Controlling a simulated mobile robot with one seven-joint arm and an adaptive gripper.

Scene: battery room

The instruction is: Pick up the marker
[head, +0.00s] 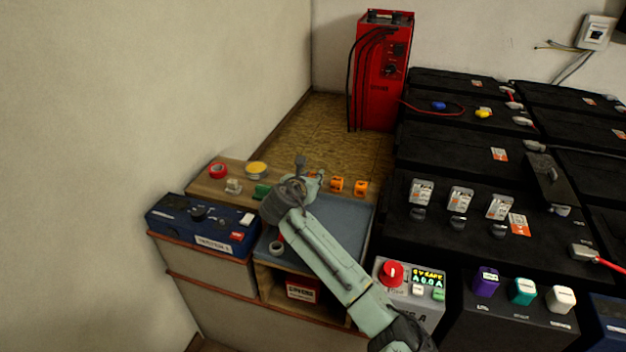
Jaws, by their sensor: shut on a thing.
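My arm reaches from the lower right over the blue-grey work surface (345,222) in the head view. My gripper (317,177) is at the far edge of that surface, small and partly hidden by my own wrist. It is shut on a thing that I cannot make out. I cannot pick out a marker anywhere in this view. A green block (261,192) lies just left of my wrist. Orange pieces (337,184) stand to the right of the gripper.
A red tape roll (218,171) and a yellow disc (257,168) lie on the wooden shelf (205,184). A blue case (205,222) stands at the left. Black battery units (450,150) fill the right. A red charger (383,75) stands at the back. A grey ring (276,248) lies left of my arm.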

